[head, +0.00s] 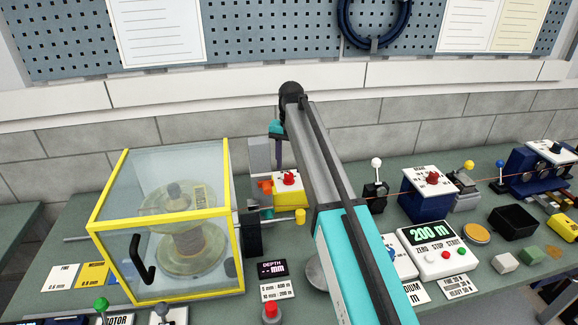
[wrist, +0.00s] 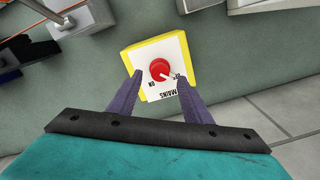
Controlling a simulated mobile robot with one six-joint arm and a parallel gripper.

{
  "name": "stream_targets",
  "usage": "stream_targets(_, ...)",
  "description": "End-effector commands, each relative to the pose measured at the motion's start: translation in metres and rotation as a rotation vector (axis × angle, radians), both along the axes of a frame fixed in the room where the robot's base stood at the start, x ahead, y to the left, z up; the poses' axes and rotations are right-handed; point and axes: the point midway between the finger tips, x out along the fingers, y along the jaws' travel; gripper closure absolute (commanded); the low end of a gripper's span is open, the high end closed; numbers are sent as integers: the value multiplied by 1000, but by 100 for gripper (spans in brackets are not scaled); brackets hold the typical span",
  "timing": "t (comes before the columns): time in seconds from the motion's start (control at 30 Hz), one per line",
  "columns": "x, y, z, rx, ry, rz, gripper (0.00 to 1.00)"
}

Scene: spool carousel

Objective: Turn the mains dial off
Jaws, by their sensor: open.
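The mains dial is a red round knob (wrist: 160,69) on a white face of a yellow box (wrist: 133,56), with upside-down MAINS lettering in the wrist view. ON reads at the lower left of the knob. A pale pointer or mark runs from the knob to the lower right, beside a small, partly legible label; its exact setting is hard to tell. The red knob (head: 289,178) also shows in the head view, left of my arm. My gripper (wrist: 160,77) is open, its two purple fingers on either side of the knob in the picture. Contact cannot be told.
A yellow-framed clear case (head: 165,215) with a spool stands left of the box. A grey block (head: 260,155) stands behind it. A white-knobbed lever (head: 376,180), a blue box (head: 425,200) and a counter reading 200 m (head: 432,250) lie to the right.

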Motion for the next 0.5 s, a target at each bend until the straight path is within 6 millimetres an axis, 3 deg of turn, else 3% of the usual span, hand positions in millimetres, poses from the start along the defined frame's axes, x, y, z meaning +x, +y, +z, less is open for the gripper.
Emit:
stream_targets(0.03, 0, 0, 12, 0, -1, 0, 55)
stream_targets(0.5, 0, -1, 72, 1, -1, 1, 55)
